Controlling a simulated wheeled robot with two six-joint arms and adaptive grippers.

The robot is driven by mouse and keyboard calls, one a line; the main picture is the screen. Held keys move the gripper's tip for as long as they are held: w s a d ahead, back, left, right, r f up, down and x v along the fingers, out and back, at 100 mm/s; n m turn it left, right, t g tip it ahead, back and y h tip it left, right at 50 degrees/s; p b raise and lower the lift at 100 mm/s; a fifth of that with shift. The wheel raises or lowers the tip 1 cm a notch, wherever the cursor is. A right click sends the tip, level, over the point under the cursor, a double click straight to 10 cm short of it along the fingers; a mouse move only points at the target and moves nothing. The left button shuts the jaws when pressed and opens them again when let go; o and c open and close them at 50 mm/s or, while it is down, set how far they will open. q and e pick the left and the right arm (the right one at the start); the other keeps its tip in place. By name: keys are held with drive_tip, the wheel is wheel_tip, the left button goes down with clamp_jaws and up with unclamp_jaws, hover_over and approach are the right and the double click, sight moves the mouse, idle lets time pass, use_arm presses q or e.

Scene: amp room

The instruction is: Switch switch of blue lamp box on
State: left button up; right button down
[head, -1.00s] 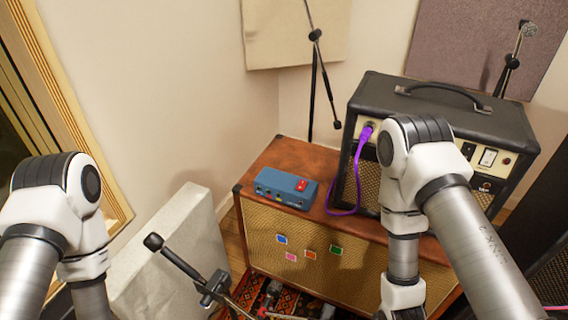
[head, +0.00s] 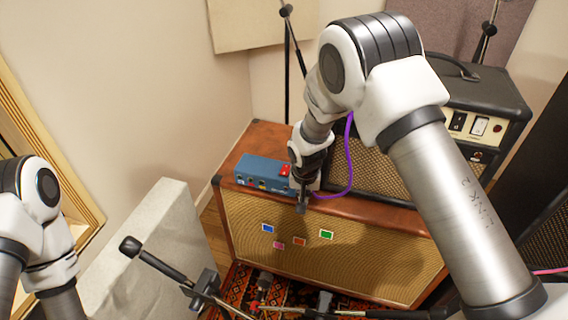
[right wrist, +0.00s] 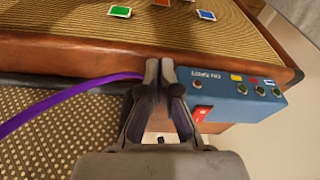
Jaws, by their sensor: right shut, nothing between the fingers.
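The blue lamp box (head: 258,172) sits on top of the brown speaker cabinet, near its left end, in the head view. Its red switch (head: 285,169) shows at its right end, beside my right wrist. My right gripper (head: 302,208) points down by the box's right end, near the cabinet's front edge. In the right wrist view the blue box (right wrist: 240,92) lies just right of my shut, empty fingers (right wrist: 160,68). The red switch (right wrist: 202,113) is close to the right finger, with a gap visible. My left gripper is out of view.
The speaker cabinet (head: 375,262) has several coloured stickers on its front. A black amplifier (head: 480,95) stands on it at the right, with a purple cable (head: 348,160) running down beside my right arm. A microphone stand (head: 165,266) is in front of the cabinet.

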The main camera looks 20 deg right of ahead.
sight(287, 165)
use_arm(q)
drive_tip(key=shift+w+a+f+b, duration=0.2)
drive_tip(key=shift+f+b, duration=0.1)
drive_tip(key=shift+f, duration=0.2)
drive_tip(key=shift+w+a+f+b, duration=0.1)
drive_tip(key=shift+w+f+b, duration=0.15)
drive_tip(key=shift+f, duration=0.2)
use_arm(e)
drive_tip(key=w+a+r+m, duration=0.1)
drive_tip(key=w+r, duration=0.4)
drive_tip(key=r, duration=0.2)
drive_tip(key=w+a+r+m+t+h, duration=0.1)
drive_tip(key=w+r, duration=0.3)
drive_tip(key=r, duration=0.4)
drive_tip(key=shift+w+a, duration=0.35)
drive_tip(key=shift+a, duration=0.25)
drive_tip(key=x, duration=1.3)
drive_tip(key=shift+s+f+p, duration=0.25)
drive_tip(key=shift+f+p, duration=0.05)
drive_tip(key=shift+f, duration=0.2)
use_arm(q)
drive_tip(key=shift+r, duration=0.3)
